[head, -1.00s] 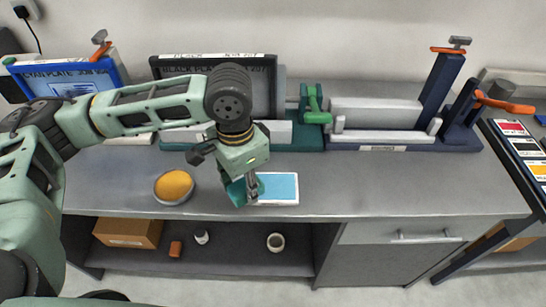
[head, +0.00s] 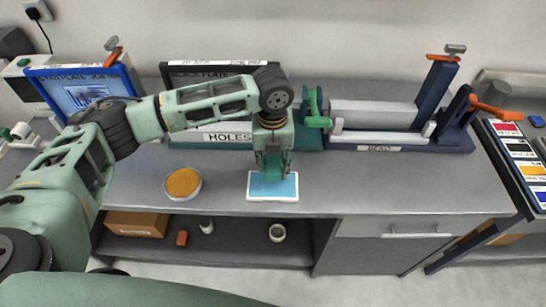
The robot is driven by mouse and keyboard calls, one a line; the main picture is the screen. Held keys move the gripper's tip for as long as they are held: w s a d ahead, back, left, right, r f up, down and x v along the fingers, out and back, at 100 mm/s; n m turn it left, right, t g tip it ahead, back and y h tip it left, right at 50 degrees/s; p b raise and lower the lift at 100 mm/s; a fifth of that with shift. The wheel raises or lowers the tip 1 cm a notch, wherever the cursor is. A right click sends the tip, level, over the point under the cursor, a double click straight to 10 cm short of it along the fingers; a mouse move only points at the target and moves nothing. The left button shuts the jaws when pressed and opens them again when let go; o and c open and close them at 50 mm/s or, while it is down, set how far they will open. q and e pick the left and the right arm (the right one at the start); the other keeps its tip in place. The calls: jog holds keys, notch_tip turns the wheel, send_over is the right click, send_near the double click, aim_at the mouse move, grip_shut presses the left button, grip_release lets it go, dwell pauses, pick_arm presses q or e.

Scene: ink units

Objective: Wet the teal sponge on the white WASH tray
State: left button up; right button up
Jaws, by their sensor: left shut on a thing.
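The WASH tray (head: 272,200) is a small white-rimmed tray with a light blue inside, lying near the front edge of the grey counter. My left gripper (head: 273,176) points down over the back part of this tray. It is shut on the teal sponge (head: 285,165), which is mostly hidden by the fingers. The sponge's lower end is at or just above the blue surface; I cannot tell whether they touch. My right gripper is out of view.
A round dish with an orange-yellow filling (head: 183,184) stands left of the tray. Behind are a dark plate board (head: 215,80), a green-handled HOLES device and a BEND roller device (head: 375,115). The counter (head: 400,185) right of the tray is clear.

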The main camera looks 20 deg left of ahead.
pick_arm(q)
jog(key=shift+w+f+m, duration=0.1)
jog(key=shift+m, duration=0.2)
jog(key=shift+f, duration=0.15)
jog(key=b, duration=0.6)
send_over(273, 185)
jog(key=f, duration=0.5)
jog(key=shift+w+a, duration=0.1)
jog(key=shift+w, duration=0.1)
jog(key=shift+f+b, duration=0.4)
jog(key=shift+b, duration=0.15)
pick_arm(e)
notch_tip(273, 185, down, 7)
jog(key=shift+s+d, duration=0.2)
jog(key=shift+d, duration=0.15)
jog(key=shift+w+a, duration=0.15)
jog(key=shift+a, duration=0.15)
pick_arm(q)
jog(key=shift+f, duration=0.45)
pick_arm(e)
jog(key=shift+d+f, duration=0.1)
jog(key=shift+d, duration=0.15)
pick_arm(q)
jog(key=shift+s+f+p, duration=0.15)
jog(key=shift+p, duration=0.2)
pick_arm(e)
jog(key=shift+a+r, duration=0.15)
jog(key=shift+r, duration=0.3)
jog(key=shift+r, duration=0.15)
